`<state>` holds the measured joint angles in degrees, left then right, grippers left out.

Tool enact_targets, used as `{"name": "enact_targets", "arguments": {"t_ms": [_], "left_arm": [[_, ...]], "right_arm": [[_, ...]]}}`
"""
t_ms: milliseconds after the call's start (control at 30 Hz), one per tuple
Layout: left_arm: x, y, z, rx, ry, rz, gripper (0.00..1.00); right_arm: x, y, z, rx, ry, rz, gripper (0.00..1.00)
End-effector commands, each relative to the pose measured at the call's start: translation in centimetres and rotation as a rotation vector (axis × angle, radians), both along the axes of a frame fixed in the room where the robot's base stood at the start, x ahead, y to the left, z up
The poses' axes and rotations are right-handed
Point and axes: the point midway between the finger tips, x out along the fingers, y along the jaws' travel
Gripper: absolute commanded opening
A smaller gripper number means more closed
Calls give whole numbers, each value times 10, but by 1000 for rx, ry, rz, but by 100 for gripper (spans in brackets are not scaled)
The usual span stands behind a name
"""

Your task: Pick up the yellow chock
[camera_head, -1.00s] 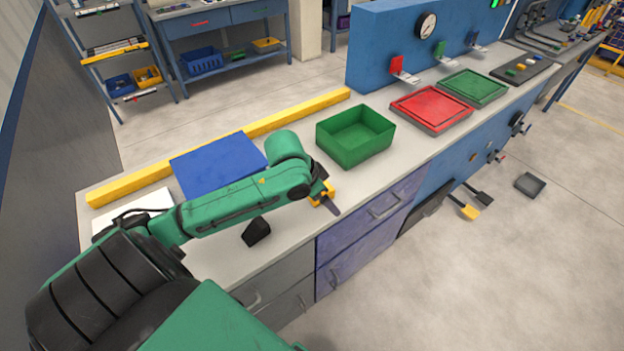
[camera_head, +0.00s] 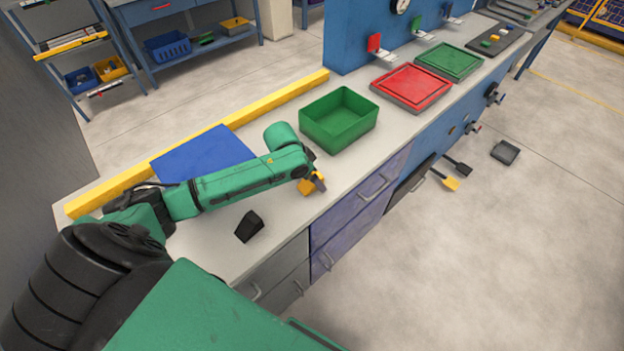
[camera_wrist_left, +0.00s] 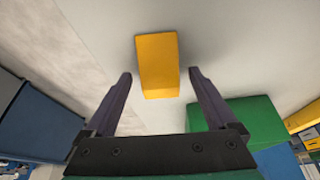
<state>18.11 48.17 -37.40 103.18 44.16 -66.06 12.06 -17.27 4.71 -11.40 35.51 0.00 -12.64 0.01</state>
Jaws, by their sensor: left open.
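The yellow chock (camera_head: 307,187) sits on the grey bench top, partly hidden by my left gripper. In the left wrist view the yellow chock (camera_wrist_left: 157,62) shows as a tall block, with clear gaps to both fingers. My left gripper (camera_wrist_left: 160,74) is open, with one finger on each side of the chock's near part in the picture; the chock reaches past the fingertips. How deep it lies between them I cannot tell. In the head view the left gripper (camera_head: 318,183) is right at the chock, its fingers mostly hidden. My right gripper is not in view.
A black chock (camera_head: 249,226) lies near the bench's front edge. A green bin (camera_head: 340,138) stands just behind the gripper. A blue mat (camera_head: 200,155) and a yellow rail (camera_head: 240,118) lie behind my arm. Red (camera_head: 410,86) and green (camera_head: 450,60) trays are farther right.

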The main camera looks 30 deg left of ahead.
Motion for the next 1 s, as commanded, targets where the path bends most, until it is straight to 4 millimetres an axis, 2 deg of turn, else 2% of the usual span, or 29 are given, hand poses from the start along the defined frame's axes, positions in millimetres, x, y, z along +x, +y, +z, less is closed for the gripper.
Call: {"name": "enact_targets", "arguments": {"t_ms": [200, 233, 367, 400, 467, 767, 867, 1000], "left_arm": [[2, -1, -4, 0, -2, -1, 91], [2, -1, -4, 0, -2, -1, 87], [2, -1, -4, 1, -1, -1, 38], [2, -1, -4, 1, -1, -1, 22], [2, 0, -4, 0, -1, 0, 0], [2, 0, 0, 0, -2, 0, 0], [2, 0, 9, 1, -4, 0, 0], [3, 0, 39, 1, -7, -1, 0]], "right_arm": [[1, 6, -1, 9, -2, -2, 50], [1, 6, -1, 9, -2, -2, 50], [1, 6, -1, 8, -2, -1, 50], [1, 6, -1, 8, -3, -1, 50], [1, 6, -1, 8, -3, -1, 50], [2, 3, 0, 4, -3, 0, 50], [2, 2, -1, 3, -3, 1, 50], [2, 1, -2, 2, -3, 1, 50]]}}
